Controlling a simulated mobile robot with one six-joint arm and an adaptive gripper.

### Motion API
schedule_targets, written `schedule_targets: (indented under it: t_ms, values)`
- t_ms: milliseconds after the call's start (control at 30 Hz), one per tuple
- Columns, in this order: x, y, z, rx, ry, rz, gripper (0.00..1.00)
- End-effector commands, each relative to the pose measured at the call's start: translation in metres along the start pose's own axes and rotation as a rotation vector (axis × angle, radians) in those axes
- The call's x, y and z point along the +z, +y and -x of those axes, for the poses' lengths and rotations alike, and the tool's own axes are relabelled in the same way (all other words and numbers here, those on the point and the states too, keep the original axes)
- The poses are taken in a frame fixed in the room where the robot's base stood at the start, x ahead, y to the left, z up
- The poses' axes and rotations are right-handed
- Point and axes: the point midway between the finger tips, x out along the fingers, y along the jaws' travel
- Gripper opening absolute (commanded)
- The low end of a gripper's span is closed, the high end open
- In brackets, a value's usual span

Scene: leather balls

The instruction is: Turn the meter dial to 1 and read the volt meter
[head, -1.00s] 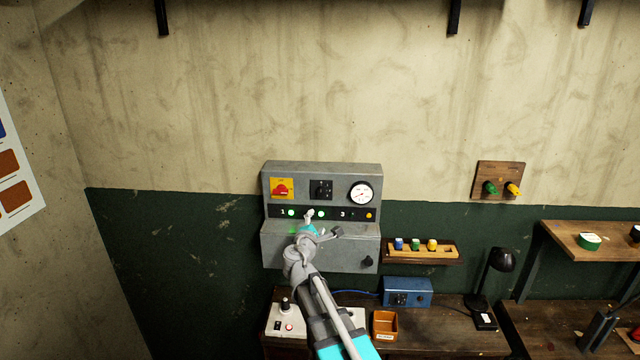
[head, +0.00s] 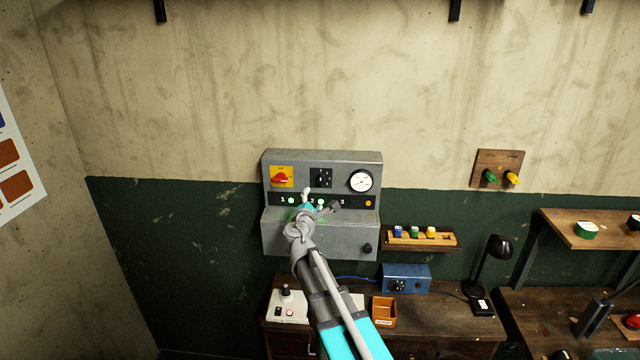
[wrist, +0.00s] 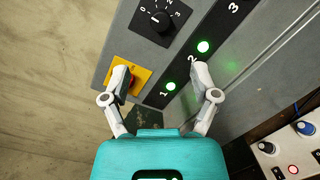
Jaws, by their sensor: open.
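The black meter dial (head: 322,178), on a square black plate, is in the upper middle of the grey wall panel. In the wrist view the dial (wrist: 160,19) is at the top, with numbers around its knob; its setting is hard to tell. The round white volt meter (head: 360,181) is right of the dial, its reading too small to make out. My gripper (wrist: 160,78) is open and empty. Its fingertips are in front of the panel, near the red switch and lamps 1 and 2, below the dial in the head view (head: 312,199).
A red switch on a yellow plate (head: 282,177) is left of the dial. Lamps 1 and 2 glow green on the black strip (head: 353,202). A black knob (head: 367,248) sits lower right. A coloured-block shelf (head: 422,239) and blue box (head: 407,278) lie to the right.

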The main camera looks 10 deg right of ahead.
Motion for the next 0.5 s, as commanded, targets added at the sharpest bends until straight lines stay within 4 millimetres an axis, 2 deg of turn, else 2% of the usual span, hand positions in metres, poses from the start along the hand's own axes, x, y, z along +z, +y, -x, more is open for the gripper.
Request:
schedule_targets:
  t_ms: [33, 500]
  values:
    - [-0.001, 0.001, -0.010, -0.001, -0.001, 0.000, 0.78]
    - [-0.001, 0.001, -0.081, -0.001, -0.001, 0.000, 0.78]
